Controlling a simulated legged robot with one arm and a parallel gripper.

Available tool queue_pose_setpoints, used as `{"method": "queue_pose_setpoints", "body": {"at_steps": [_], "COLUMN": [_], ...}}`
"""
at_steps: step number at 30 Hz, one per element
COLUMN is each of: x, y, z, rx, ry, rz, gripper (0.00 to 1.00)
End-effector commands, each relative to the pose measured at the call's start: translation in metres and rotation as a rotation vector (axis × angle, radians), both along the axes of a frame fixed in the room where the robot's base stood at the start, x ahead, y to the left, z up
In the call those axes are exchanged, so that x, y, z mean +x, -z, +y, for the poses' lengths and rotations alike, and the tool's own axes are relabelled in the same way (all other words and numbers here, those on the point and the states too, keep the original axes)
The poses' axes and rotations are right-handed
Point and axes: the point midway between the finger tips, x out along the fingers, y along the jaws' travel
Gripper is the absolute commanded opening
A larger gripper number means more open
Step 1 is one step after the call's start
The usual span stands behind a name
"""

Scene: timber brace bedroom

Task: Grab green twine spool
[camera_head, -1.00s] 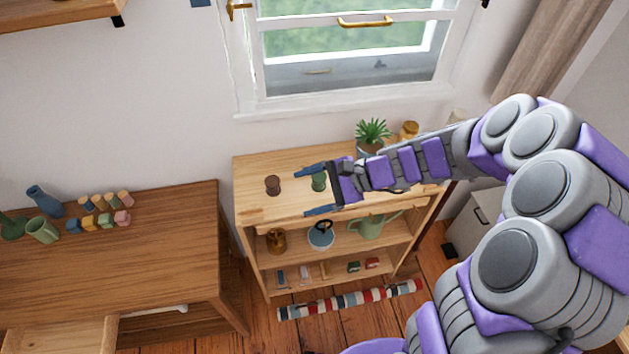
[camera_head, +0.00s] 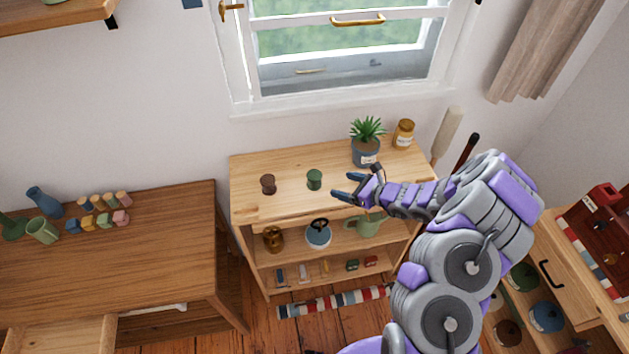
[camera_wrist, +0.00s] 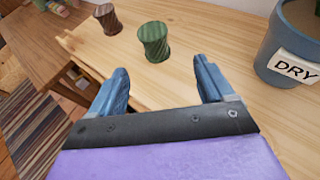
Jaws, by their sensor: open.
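The green twine spool (camera_head: 314,180) stands upright on the top of the light wood shelf unit. It also shows in the wrist view (camera_wrist: 154,42), ahead of my jaws and apart from them. My gripper (camera_head: 341,186) is open and empty, just to the right of the green spool in the head view. In the wrist view its two blue fingers (camera_wrist: 162,85) are spread, with bare wood between them. A brown spool (camera_head: 268,184) stands to the left of the green one; the wrist view shows it too (camera_wrist: 108,19).
A potted plant (camera_head: 366,150) and an amber jar (camera_head: 403,133) stand at the back right of the shelf top (camera_head: 245,170). In the wrist view the pot (camera_wrist: 290,45), labelled DRY, is right of my jaws. The window is behind. A brown desk (camera_head: 150,265) stands left.

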Motion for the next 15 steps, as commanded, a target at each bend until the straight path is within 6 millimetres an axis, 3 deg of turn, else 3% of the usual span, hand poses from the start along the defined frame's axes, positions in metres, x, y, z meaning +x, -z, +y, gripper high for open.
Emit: {"method": "queue_pose_setpoints", "body": {"at_steps": [9, 15], "x": [0.028, 0.041], "y": [0.028, 0.034], "z": [0.058, 0.072], "rx": [-0.009, -0.007], "ry": [-0.008, -0.005], "rz": [0.002, -0.001], "gripper": [0.81, 0.81]}}
